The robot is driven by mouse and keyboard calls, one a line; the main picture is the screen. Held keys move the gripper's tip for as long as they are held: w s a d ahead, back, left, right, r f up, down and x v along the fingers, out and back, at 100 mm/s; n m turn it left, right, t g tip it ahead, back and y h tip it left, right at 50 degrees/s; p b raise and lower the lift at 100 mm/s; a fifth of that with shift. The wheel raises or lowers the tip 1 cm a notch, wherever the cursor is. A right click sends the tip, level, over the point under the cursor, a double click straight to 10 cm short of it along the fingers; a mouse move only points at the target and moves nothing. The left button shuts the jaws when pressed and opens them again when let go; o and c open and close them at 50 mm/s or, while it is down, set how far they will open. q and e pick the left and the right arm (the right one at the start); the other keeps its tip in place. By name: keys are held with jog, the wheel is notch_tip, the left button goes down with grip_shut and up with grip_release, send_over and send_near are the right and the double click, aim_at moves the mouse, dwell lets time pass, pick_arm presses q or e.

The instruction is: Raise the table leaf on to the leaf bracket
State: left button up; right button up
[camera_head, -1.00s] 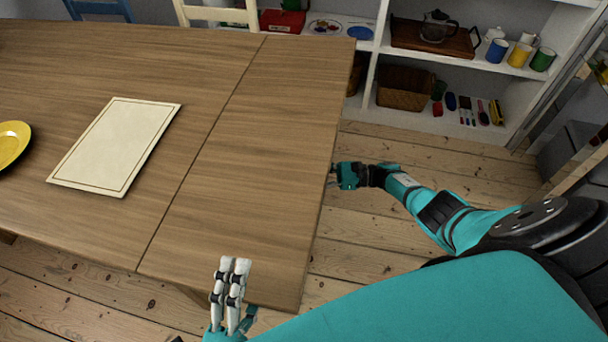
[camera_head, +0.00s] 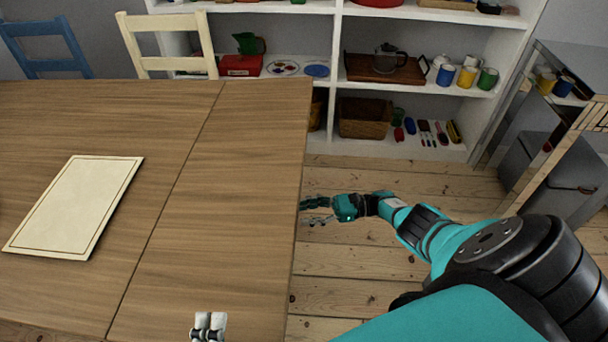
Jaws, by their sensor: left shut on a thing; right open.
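The wooden table leaf (camera_head: 230,190) is the right-hand section of the table, past a thin seam. It looks level with the main table top (camera_head: 150,130). My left gripper (camera_head: 208,328) is at the bottom of the view, its pale fingers over the leaf's near edge; it is shut on the leaf, and its lower part is cut off by the frame. My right gripper (camera_head: 312,210) is open beside the leaf's right edge, with its fingers spread toward that edge. The leaf bracket is not visible; the underside of the leaf is hidden.
A cream placemat (camera_head: 75,205) lies on the main table top. A cream chair (camera_head: 168,45) and a blue chair (camera_head: 45,48) stand behind the table. White shelves (camera_head: 400,95) with mugs, a basket and a teapot stand at the back. Floorboards (camera_head: 400,270) right of the leaf are clear.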

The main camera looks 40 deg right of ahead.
pick_arm(q)
jog(key=o, duration=0.6)
jog(key=shift+s+d+r, duration=0.1)
jog(key=shift+d+r, duration=0.1)
jog(key=shift+r, duration=0.35)
jog(key=f+b, duration=0.1)
jog(key=f+m+b, duration=0.1)
jog(key=f+b, duration=0.1)
jog(key=shift+s+d, duration=0.2)
jog(key=shift+s+f+m, duration=0.1)
jog(key=shift+f+m, duration=0.3)
jog(key=shift+f, duration=0.1)
jog(key=shift+s+a+f+b, duration=0.1)
jog(key=shift+s+a+b, duration=0.1)
jog(key=shift+b, duration=0.3)
jog(key=b+v, duration=0.2)
jog(key=v, duration=0.6)
jog(key=shift+s+a+b, duration=0.15)
jog(key=shift+s+b, duration=0.05)
jog(key=shift+b, duration=0.1)
